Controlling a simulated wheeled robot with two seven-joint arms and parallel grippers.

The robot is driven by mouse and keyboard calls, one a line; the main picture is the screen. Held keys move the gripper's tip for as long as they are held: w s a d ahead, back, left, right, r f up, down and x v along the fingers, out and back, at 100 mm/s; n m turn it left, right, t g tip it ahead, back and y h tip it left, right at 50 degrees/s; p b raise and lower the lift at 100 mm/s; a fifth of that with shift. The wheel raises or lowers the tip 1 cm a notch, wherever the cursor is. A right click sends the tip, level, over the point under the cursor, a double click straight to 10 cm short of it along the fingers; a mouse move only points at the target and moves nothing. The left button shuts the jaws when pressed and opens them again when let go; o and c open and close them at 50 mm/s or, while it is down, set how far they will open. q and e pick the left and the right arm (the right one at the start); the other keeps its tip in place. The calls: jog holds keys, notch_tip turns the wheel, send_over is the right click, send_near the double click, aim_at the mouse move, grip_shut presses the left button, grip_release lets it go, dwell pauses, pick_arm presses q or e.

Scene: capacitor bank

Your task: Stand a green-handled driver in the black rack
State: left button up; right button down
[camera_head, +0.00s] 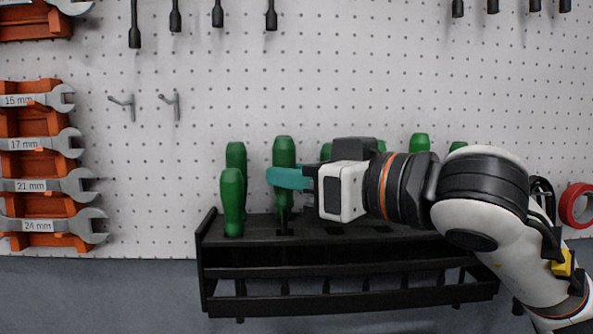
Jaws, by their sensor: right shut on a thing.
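The black rack (330,270) is fixed low on the pegboard, with square holes in its top shelf. My right gripper (288,179) reaches in from the right above the rack, with its teal fingers shut on a green-handled driver (284,150). That driver is upright, and its dark lower part meets the rack's top; how deep it sits cannot be told. Two other green-handled drivers (232,200) (236,153) stand upright at the rack's left end. More green handles (419,142) show behind my right arm, partly hidden. My left gripper is out of view.
Orange holders with labelled wrenches (45,185) hang at the left. Two empty hooks (172,105) are on the pegboard (330,80). Black-tipped tools (217,14) hang along the top. A red tape roll (577,205) is at the far right. The board above my gripper is clear.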

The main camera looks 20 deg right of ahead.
jog(key=shift+f+b, duration=1.2)
jog(key=shift+f, duration=0.25)
jog(key=c, duration=1.1)
grip_release()
jog(key=b+v, duration=0.2)
jog(key=v, duration=1)
jog(key=shift+f+b, duration=0.1)
jog(key=shift+b, duration=0.25)
